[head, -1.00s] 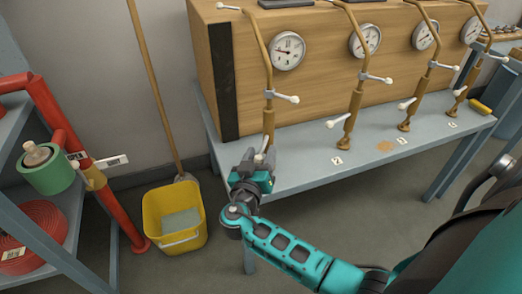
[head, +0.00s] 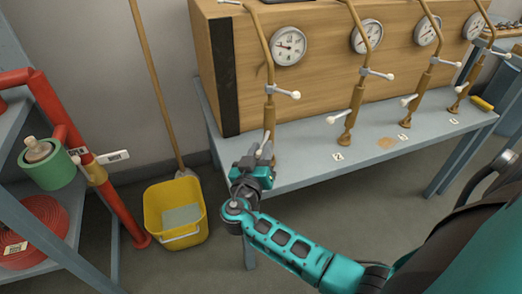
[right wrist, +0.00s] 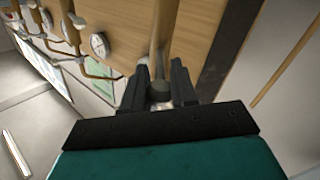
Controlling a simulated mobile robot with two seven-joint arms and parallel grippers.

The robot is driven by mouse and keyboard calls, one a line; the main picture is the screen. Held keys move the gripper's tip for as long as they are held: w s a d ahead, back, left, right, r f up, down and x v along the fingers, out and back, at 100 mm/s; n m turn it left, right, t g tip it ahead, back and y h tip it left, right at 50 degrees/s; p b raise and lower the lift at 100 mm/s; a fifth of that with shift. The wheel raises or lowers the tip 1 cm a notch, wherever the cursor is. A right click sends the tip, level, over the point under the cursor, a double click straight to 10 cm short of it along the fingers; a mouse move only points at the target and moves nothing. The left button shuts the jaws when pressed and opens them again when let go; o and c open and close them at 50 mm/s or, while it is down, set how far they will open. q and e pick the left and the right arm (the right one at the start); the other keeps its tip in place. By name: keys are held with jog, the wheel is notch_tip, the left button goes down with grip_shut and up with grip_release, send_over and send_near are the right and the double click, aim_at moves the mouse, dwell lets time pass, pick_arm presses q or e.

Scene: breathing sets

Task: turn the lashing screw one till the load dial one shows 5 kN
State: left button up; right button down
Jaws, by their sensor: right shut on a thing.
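Lashing screw one (head: 269,112) is the leftmost brass rod, standing between the bench and the wooden crate, with a white-tipped upper handle. Load dial one (head: 289,46) is the round white gauge beside it on the crate. Its needle points to the left; the figures are too small to read. My right gripper (head: 262,150) is at the lower end of screw one, shut on its lower handle, which it mostly hides. In the right wrist view the fingers (right wrist: 160,88) close around a dark round end below the brass rod. My left gripper is not in view.
Several like screws with dials stand to the right, such as the second screw (head: 355,105). The wooden crate (head: 250,80) is close behind on the grey bench (head: 300,172). A yellow bucket (head: 180,238) with a mop, and a red pipe (head: 112,205), stand at the left.

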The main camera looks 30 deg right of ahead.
jog(key=shift+s+d+r+n+t+y+b, duration=0.1)
jog(key=shift+s+d+n+t+y+b, duration=0.25)
jog(key=shift+n+t+y, duration=0.2)
jog(key=shift+w, duration=0.1)
jog(key=c, duration=0.9)
grip_release()
